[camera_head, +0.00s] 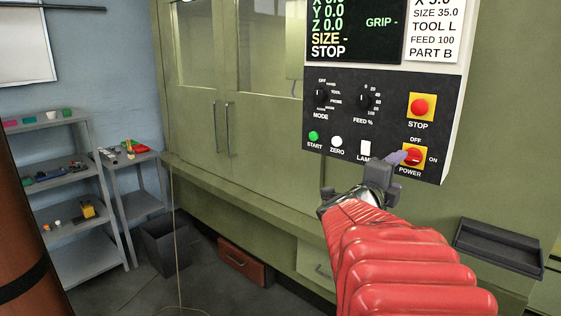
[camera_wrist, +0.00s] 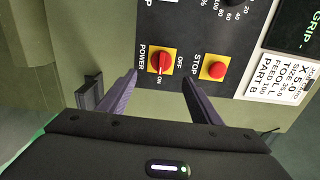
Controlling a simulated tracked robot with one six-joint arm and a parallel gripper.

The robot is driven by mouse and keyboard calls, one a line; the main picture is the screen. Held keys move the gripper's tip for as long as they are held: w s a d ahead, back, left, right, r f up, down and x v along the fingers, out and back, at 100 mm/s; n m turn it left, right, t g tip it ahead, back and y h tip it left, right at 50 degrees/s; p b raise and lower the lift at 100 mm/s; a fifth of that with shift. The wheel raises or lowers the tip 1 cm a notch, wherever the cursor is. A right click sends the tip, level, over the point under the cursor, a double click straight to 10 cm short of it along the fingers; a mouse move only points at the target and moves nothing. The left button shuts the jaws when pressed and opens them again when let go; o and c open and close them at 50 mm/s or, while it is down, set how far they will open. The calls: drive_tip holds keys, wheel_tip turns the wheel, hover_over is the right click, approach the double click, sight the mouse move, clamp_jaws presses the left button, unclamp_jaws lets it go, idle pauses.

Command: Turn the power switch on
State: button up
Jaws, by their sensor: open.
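The power switch (camera_head: 412,157) is a red rotary knob on a yellow plate, low on the machine's control panel. OFF is marked above it and ON to its right. In the wrist view the switch (camera_wrist: 160,63) appears with its handle lying along the line toward the ON mark. My gripper (camera_wrist: 159,82) is open, with its two purple fingers apart and nothing between them. The knob shows between and beyond the fingertips, with no clear contact.
The red STOP button (camera_head: 420,107) sits just above the switch, and the lamp switch (camera_head: 365,150) is to its left. Mode and feed dials are higher on the panel. A dark tray (camera_head: 498,247) projects below right. Shelves (camera_head: 62,212) stand at far left.

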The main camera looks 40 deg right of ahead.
drive_tip(key=a, duration=0.3)
drive_tip(key=shift+s, duration=0.3)
drive_tip(key=shift+w, duration=0.1)
